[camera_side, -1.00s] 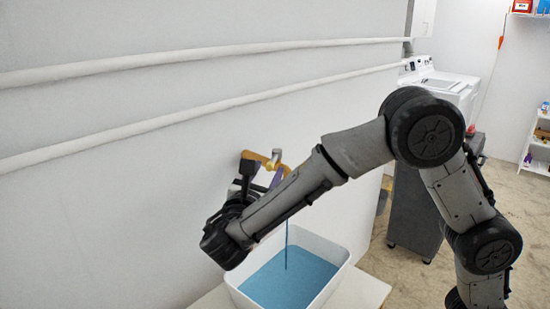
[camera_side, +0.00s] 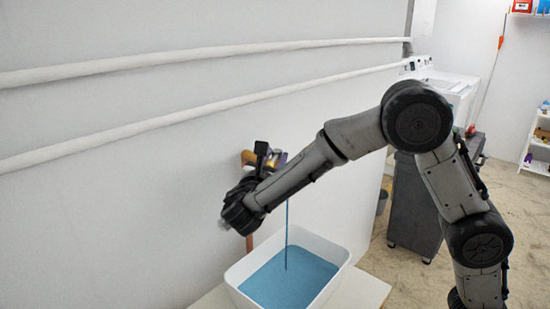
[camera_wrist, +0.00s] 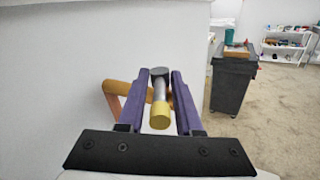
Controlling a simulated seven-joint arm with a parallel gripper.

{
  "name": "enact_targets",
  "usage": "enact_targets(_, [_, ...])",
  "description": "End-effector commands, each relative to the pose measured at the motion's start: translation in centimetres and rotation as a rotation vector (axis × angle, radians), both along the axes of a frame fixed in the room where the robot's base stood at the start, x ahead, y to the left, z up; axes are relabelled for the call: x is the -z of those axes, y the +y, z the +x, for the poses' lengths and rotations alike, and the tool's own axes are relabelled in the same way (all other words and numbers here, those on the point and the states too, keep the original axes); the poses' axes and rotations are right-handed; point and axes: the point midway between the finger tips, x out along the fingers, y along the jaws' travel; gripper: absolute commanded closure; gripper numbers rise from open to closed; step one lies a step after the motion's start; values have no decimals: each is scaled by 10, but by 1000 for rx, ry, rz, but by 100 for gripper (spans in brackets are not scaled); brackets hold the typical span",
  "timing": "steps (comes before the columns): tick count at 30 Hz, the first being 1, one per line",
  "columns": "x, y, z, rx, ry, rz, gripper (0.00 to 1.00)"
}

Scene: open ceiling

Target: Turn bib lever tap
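The bib tap has a silver-grey body (camera_wrist: 160,88) with a yellow end (camera_wrist: 160,117), joined to orange-brown pipe (camera_wrist: 115,97). In the side view the pipe (camera_side: 249,242) runs down the wall, and the tap is mostly hidden behind my arm. My gripper (camera_wrist: 159,74) has its two purple fingers apart, one on each side of the silver-grey part. Narrow gaps seem to show beside the yellow end; firm contact is not clear. My gripper (camera_side: 279,160) is at tap height in the side view. A thin blue stream (camera_side: 287,230) falls below the tap.
A white basin (camera_side: 334,279) holding blue liquid (camera_side: 285,283) stands below on a pale surface (camera_side: 365,290). The white wall is close on the left in the wrist view.

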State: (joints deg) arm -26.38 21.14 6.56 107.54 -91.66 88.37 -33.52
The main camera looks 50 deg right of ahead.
Motion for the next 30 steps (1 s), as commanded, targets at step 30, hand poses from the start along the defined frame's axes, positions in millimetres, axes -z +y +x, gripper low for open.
enact_targets(30, [0, 1, 0, 0, -3, 1, 100])
